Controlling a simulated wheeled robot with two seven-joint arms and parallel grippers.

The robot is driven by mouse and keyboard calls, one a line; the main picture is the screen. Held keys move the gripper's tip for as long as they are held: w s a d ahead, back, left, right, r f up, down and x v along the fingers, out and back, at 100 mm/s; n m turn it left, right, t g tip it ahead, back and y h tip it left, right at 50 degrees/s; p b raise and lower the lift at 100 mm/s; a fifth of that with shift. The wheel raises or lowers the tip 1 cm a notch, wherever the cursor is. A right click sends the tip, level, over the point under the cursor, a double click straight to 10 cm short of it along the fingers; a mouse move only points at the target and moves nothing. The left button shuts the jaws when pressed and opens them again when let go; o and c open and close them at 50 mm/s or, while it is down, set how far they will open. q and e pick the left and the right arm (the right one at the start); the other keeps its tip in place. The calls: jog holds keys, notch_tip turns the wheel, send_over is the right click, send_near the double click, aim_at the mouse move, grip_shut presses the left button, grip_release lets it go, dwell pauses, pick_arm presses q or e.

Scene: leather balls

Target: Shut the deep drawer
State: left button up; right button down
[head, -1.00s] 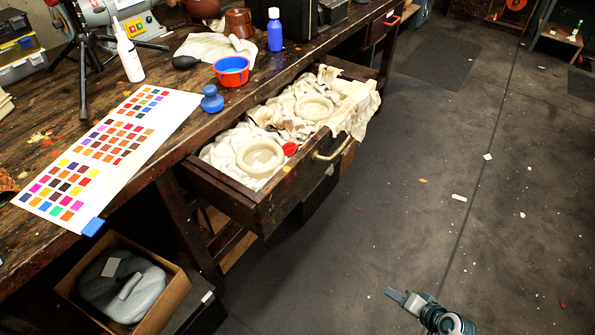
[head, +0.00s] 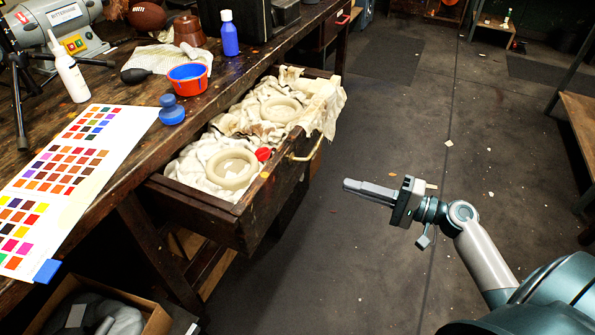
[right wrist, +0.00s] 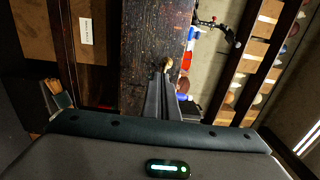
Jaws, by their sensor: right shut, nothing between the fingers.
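The deep drawer (head: 262,199) is dark wood and stands pulled out from under the workbench. It holds crumpled cream cloth and pale rings, and cloth hangs over its far corner. A brass handle (head: 308,148) is on its front. My right gripper (head: 346,185) is shut and empty, to the right of the drawer front and apart from it in the head view. In the right wrist view the shut fingers (right wrist: 168,76) point at a dark wooden face, with a small brass-coloured piece at their tips. My left gripper is not in view.
The workbench (head: 100,189) carries a colour chart (head: 75,165), a blue-and-red bowl (head: 189,76), a blue jar (head: 172,110) and bottles. A cardboard box (head: 155,318) stands below at the left. The floor right of the drawer is mostly clear. A wooden shelf (head: 582,120) stands at the far right.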

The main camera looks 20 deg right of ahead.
jog(key=p, duration=0.3)
send_near(290, 167)
jog(key=x, duration=0.5)
jog(key=shift+a+r, duration=0.2)
jog(key=shift+r, duration=0.1)
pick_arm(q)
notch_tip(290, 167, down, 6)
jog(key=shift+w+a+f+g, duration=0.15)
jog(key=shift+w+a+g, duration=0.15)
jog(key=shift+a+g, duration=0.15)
pick_arm(e)
jog(key=shift+w+a+f, duration=0.1)
jog(key=shift+w+a, duration=0.3)
jog(key=shift+w, duration=0.05)
jog(key=shift+w, duration=0.1)
